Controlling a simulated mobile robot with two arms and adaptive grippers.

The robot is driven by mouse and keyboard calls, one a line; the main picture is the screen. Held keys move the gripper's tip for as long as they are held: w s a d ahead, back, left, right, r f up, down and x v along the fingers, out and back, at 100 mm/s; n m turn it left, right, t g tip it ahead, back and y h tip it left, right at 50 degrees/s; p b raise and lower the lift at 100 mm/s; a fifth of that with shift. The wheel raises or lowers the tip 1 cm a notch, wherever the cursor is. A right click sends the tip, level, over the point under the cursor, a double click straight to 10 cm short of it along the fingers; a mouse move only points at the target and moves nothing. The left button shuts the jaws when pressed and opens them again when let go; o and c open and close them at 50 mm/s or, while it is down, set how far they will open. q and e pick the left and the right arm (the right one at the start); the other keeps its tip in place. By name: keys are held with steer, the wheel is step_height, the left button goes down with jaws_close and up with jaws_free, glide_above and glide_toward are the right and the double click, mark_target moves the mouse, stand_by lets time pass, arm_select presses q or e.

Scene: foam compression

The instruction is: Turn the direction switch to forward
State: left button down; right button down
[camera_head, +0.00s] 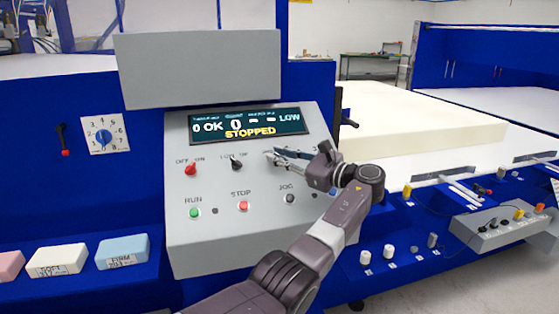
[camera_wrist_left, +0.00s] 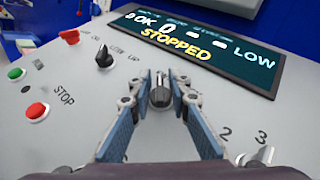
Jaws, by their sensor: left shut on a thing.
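The direction switch (camera_wrist_left: 161,95) is a dark grey knob on the sloped grey control panel (camera_head: 215,262). In the left wrist view it sits between the blue-padded fingertips of my left gripper (camera_wrist_left: 160,92), which is shut on it. I cannot tell which way the switch points. My right gripper is not in view.
The display (camera_head: 248,123) reads STOPPED. A red off/on switch (camera_head: 191,169) and a black switch (camera_head: 236,164) sit to the left. Below are the green RUN button (camera_head: 194,212), red STOP button (camera_head: 243,206) and dark JOG button (camera_head: 290,198). A foam slab (camera_head: 430,125) lies behind, right.

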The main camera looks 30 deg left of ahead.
arm_select(q)
steer(key=shift+f, duration=0.15)
steer(key=c, duration=2.1)
jaws_free()
steer(key=d, duration=0.8)
steer(key=s+d, duration=0.1)
steer(key=d, duration=0.3)
